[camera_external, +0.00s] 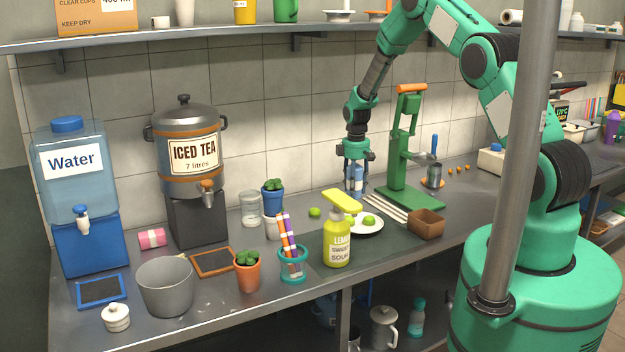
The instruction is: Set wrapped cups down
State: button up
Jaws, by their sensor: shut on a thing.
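My gripper (355,178) points down over the back of the counter, left of the green press. It is shut on a small upright blue-and-white piece (358,174), partly hidden by the fingers; this looks like a wrapped stack of cups. I cannot tell whether its lower end touches the counter.
The green press (402,150) stands just right of my gripper. Potted plants (272,194) and a glass jar (250,209) stand left.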

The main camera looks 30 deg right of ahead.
jog(key=w, duration=0.5)
jog(key=w+d+f, duration=0.1)
jog(key=w, duration=1)
jog(key=shift+d+f, duration=0.2)
jog(key=shift+f, duration=1.8)
jog(key=shift+f+b, duration=0.1)
jog(key=shift+b, duration=0.25)
jog(key=o, duration=1.2)
jog(key=shift+o, duration=0.2)
